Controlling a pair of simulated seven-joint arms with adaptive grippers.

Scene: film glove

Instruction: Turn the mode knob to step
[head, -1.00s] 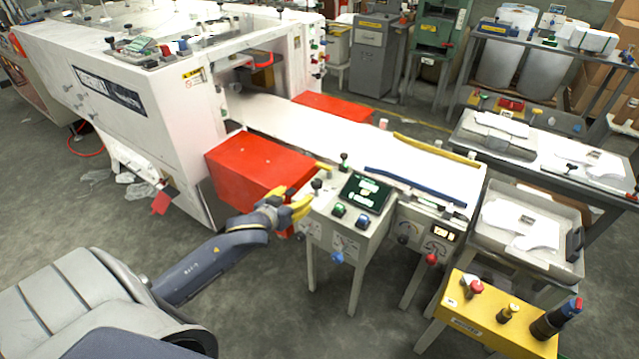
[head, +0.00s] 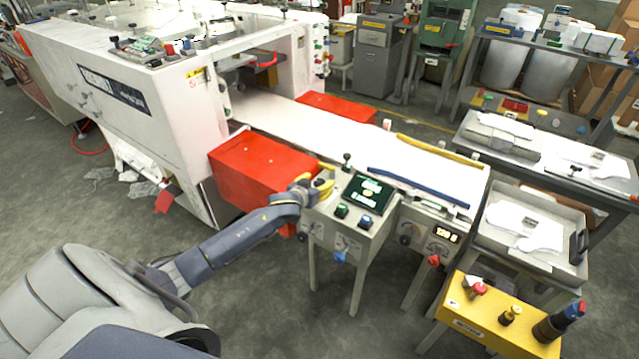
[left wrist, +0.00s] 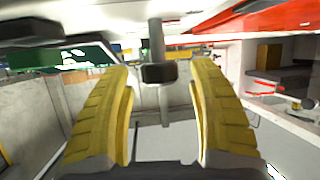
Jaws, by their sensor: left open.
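My left gripper (head: 325,181) is open, with yellow fingers, at the near left corner of the grey control console (head: 378,222). In the left wrist view a black knob (left wrist: 158,73) shows between the spread fingers, with space on both sides. I cannot read a mode label or a step mark, so I cannot tell for sure which knob is the mode knob. In the head view the gripper hides the console's left corner. My right gripper is not in view.
A black ball lever (head: 347,158), a dark screen (head: 365,192) and a green button (head: 341,211) sit on the console top. A blue knob (head: 340,257) is on its front. A red box (head: 262,166) stands just left of the gripper. Grey floor lies below.

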